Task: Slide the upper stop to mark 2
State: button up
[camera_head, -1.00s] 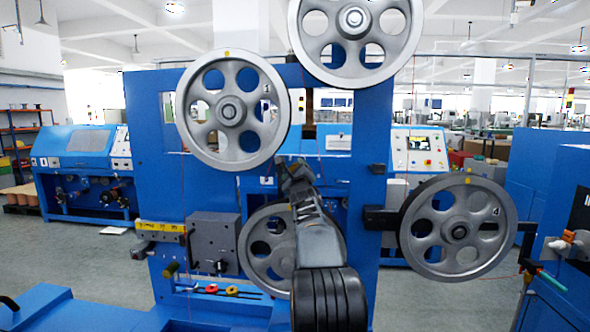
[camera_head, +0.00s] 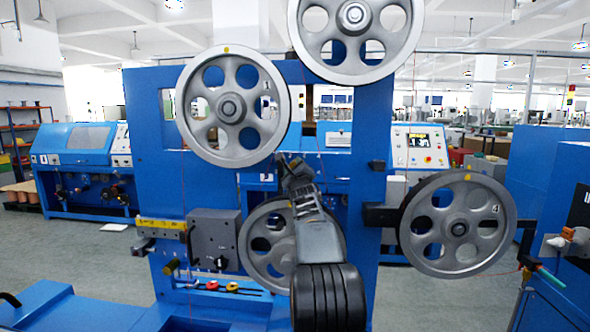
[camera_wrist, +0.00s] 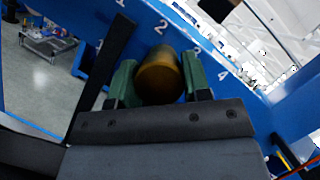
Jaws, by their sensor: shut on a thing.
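In the wrist view, my gripper (camera_wrist: 158,82) is shut on a brass-coloured round knob (camera_wrist: 160,75), which appears to be the upper stop. Its green finger pads press on both sides of the knob. Behind it, a blue panel carries a row of white marks 1 to 4. Mark 2 (camera_wrist: 160,26) is above the knob and mark 3 (camera_wrist: 196,50) is to its upper right. The knob appears between those two, but its exact place on the scale cannot be told. In the head view my gripper (camera_head: 291,166) is in front of the blue frame; the knob is hidden there.
Large grey pulleys surround my arm: upper left (camera_head: 232,107), top (camera_head: 356,35), right (camera_head: 458,225) and one behind my arm (camera_head: 268,245). A grey box (camera_head: 214,238) and a yellow strip (camera_head: 161,224) are on the frame's left. A dark bar (camera_wrist: 108,60) stands left of my fingers.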

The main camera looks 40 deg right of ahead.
jog(key=shift+c, duration=0.7)
jog(key=shift+w+a, duration=0.75)
jog(key=shift+w, duration=0.1)
jog(key=o, duration=1.3)
jog(key=b+v, duration=0.5)
jog(key=v, duration=0.9)
jog(key=shift+w+r, duration=0.1)
